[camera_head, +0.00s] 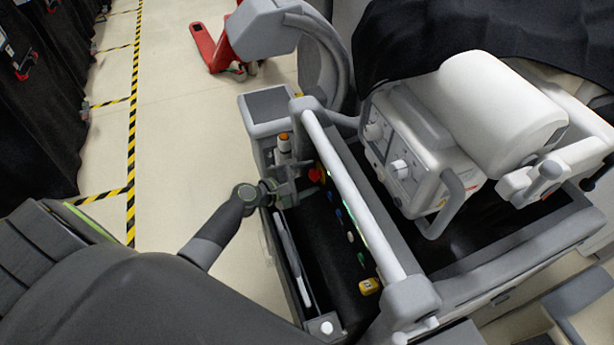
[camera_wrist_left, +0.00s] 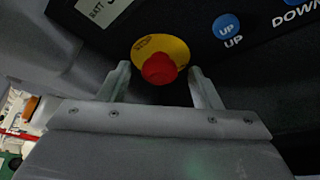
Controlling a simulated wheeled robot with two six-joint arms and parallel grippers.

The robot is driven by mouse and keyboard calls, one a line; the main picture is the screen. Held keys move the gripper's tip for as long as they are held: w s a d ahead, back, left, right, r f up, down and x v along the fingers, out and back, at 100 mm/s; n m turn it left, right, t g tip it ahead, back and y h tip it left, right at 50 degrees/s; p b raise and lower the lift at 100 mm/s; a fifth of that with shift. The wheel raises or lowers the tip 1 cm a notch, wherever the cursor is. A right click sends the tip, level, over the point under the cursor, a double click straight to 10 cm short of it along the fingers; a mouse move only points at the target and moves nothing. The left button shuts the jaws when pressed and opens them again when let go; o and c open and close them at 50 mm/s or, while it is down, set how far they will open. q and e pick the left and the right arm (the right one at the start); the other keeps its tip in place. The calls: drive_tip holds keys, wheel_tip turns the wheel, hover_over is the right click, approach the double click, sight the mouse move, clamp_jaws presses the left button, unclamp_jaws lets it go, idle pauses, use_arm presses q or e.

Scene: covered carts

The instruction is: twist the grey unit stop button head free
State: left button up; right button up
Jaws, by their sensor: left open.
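The stop button head (camera_wrist_left: 159,69) is red and round, on a yellow ring (camera_wrist_left: 172,47) marked STOP, in the left wrist view. In the head view the red head (camera_head: 315,175) shows on the dark panel of the grey unit (camera_head: 268,108), just below the long white rail. My left gripper (camera_head: 313,182) is at the panel from the left, beside the head. In the left wrist view its two fingers (camera_wrist_left: 159,84) are open, one on each side of the head, with gaps to it. My right gripper is not in view.
Blue UP (camera_wrist_left: 227,27) and DOWN buttons sit right of the stop button. The white rail (camera_head: 345,185) runs close above the panel. A white machine (camera_head: 440,130) stands on the right, and a red pallet jack (camera_head: 212,48) at the back. Floor at left is clear.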

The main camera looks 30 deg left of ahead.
use_arm(q)
drive_tip(key=c, duration=1)
drive_tip(key=shift+f+b, duration=0.25)
drive_tip(key=shift+b, duration=0.25)
drive_tip(key=m+b, duration=0.1)
drive_tip(key=b, duration=0.2)
drive_tip(key=m+t+b, duration=0.1)
drive_tip(key=b, duration=0.1)
drive_tip(key=m+t+b, duration=0.1)
drive_tip(key=m+b, duration=0.1)
drive_tip(key=b, duration=0.1)
drive_tip(key=shift+s+f+y+b, duration=0.1)
drive_tip(key=shift+f+y+b, duration=0.2)
drive_tip(key=shift+d+r+m+t+b, duration=0.15)
drive_tip(key=shift+m+t+b, duration=0.35)
drive_tip(key=shift+b, duration=0.5)
drive_tip(key=shift+r, duration=0.1)
drive_tip(key=o, duration=1)
